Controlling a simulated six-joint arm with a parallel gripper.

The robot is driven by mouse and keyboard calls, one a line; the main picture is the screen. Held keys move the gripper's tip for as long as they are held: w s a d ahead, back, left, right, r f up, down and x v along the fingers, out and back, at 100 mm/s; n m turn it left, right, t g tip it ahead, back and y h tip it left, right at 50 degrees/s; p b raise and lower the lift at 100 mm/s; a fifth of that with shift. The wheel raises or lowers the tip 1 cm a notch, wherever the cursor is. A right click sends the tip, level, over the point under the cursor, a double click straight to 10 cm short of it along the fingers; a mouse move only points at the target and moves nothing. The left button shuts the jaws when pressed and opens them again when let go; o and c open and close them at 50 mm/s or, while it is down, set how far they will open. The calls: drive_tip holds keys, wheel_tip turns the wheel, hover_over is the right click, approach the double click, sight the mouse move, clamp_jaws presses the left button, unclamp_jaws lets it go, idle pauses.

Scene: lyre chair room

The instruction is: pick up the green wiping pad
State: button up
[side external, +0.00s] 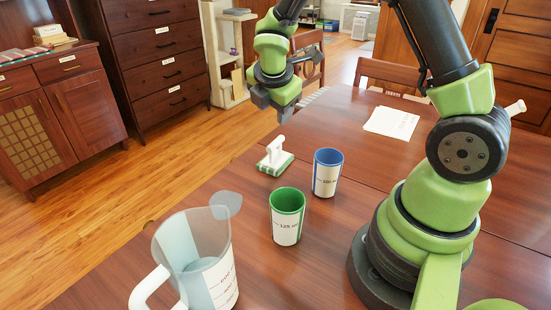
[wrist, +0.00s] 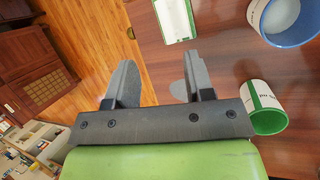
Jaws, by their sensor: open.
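The green wiping pad (side external: 268,168) lies on the table near its left edge, with a white upright handle on top and a green-and-white striped base. In the wrist view the pad (wrist: 175,20) shows at the top, beyond my fingertips, cut off by the frame edge. My gripper (side external: 281,110) hangs in the air above and behind the pad in the side view. In the wrist view my gripper (wrist: 161,62) has its two fingers spread apart with nothing between them. The gripper does not touch the pad.
A blue-rimmed cup (side external: 327,173) and a green cup (side external: 287,216) stand right of and in front of the pad. A clear measuring jug (side external: 205,262) stands at the front left. White paper (side external: 391,123) lies on the far table (side external: 330,115). Wooden cabinets stand beyond the floor.

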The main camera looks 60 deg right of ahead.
drive_tip(key=n, duration=0.2)
hover_over(276, 141)
drive_tip(key=a, duration=0.2)
drive_tip(key=f, duration=0.6)
drive_tip(key=shift+s+d, duration=0.2)
drive_tip(key=shift+s, duration=0.15)
drive_tip(key=shift+s+x, duration=0.1)
drive_tip(key=shift+x, duration=1.45)
drive_tip(key=shift+s+x, duration=0.15)
drive_tip(key=shift+x, duration=1.4)
drive_tip(key=shift+a+f, duration=0.1)
drive_tip(key=shift+c, duration=0.4)
clamp_jaws()
